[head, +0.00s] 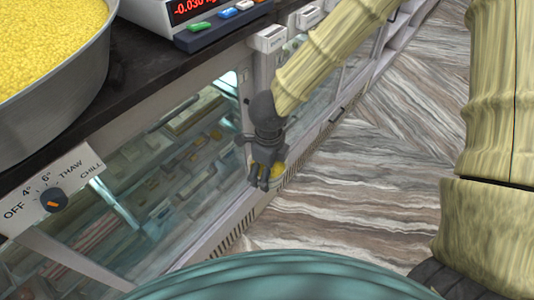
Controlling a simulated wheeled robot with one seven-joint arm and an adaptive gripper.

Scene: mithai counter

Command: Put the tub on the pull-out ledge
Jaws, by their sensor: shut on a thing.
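My gripper (263,183) points down in front of the glass counter front, in the middle of the head view. It is shut on a small tub (279,171) with yellow in it. Most of the tub is hidden behind the gripper fingers, so its full shape and tilt cannot be told. The tub is held off the floor, low beside the counter. I cannot make out a pull-out ledge in this view.
The glass-fronted counter (150,190) runs along the left. On its dark top (135,75) stand a large metal pan (70,112) of yellow sweets and a scale (170,18). A dial panel (50,195) is on the front. The striped floor (340,190) is clear.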

